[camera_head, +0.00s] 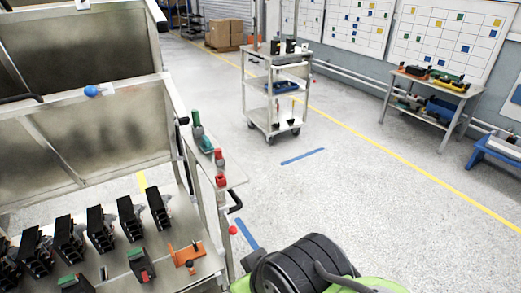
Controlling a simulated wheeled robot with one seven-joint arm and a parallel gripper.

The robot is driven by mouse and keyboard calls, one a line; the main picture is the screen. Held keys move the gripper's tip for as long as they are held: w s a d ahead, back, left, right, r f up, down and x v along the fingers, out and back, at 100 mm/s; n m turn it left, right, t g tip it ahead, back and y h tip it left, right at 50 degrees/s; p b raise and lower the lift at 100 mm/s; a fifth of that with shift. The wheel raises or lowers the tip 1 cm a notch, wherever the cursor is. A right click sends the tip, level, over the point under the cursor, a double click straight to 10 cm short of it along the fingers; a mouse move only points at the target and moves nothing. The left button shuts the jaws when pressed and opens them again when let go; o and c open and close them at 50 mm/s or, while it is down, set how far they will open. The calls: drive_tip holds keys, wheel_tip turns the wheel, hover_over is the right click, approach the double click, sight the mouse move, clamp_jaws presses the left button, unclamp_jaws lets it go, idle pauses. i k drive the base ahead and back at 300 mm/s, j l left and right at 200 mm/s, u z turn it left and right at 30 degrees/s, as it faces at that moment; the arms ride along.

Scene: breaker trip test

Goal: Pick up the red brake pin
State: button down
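Which thing is the red brake pin is not certain at this size. A red upright piece (219,161) stands on a small shelf at the right side of the workbench (205,268), with another red part (221,181) just below it. A red ball-shaped knob (233,230) shows lower down, beside the bench's right edge. My gripper is not in view. A black ribbed and green part at the bottom centre appears to be mine.
A green-handled tool (197,124) stands close behind the red pieces. Several black breakers (100,228) and an orange fixture (187,256) are on the bench. A white cart (274,92) and a side table (433,88) stand farther back. Floor between them is clear.

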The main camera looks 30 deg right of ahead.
sight(218, 152)
drive_tip(key=z, duration=0.5)
drive_tip(key=k+l+u, duration=0.1)
drive_tip(key=k+u, duration=0.35)
drive_tip(key=k+j+u, duration=0.1)
drive_tip(key=k+u, duration=0.35)
drive_tip(key=k, duration=0.2)
